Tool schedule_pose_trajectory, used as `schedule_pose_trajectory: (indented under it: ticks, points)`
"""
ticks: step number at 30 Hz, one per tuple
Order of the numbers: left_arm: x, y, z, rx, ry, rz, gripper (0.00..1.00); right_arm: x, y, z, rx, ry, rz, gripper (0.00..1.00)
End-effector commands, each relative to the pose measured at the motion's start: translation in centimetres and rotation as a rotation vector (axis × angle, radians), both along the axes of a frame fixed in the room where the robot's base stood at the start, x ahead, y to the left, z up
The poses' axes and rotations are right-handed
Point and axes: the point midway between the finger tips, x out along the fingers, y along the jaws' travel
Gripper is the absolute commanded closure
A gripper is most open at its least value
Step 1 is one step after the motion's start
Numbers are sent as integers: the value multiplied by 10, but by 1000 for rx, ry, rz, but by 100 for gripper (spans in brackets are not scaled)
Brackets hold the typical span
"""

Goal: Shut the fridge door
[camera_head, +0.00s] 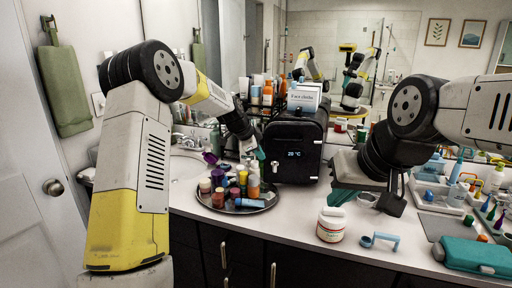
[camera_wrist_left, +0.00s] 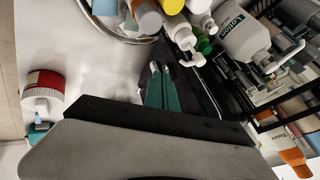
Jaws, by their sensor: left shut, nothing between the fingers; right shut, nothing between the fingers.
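The black mini fridge (camera_head: 297,138) stands at the back of the counter. Its front faces me, with a lit "20 °C" display and a pale handle. I cannot make out a gap between door and body. My left gripper (camera_head: 258,156) is shut and empty, with teal fingertips close to the fridge's left front edge; contact cannot be told. The fingertips also show in the left wrist view (camera_wrist_left: 162,90), beside a dark strip. My right gripper (camera_head: 342,194) is shut and empty, low over the counter right of the fridge; its fingertips are partly hidden.
A round tray (camera_head: 228,208) of bottles stands in front of the fridge's left side. A white tub (camera_head: 331,225) and blue scoop (camera_head: 380,240) are at the counter front. A box (camera_head: 304,98) is on the fridge. The right side is crowded; bare counter lies between tray and tub.

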Motion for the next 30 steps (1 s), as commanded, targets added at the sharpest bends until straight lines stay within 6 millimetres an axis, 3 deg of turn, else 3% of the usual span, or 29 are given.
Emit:
schedule_pose_trajectory:
  ticks: [3,6,12,26,30]
  points:
    - [12,-10,-21,0,2,-2,100,0,0,0,0,0,0,100]
    - [30,-9,-17,0,-2,0,100,0,0,0,0,0,0,100]
    - [47,-8,-17,0,-1,1,100,0,0,0,0,0,0,100]
    - [50,-7,-17,0,0,0,100,0,0,0,0,0,0,100]
    - [56,12,-18,-1,1,-16,100,0,0,0,0,0,0,100]
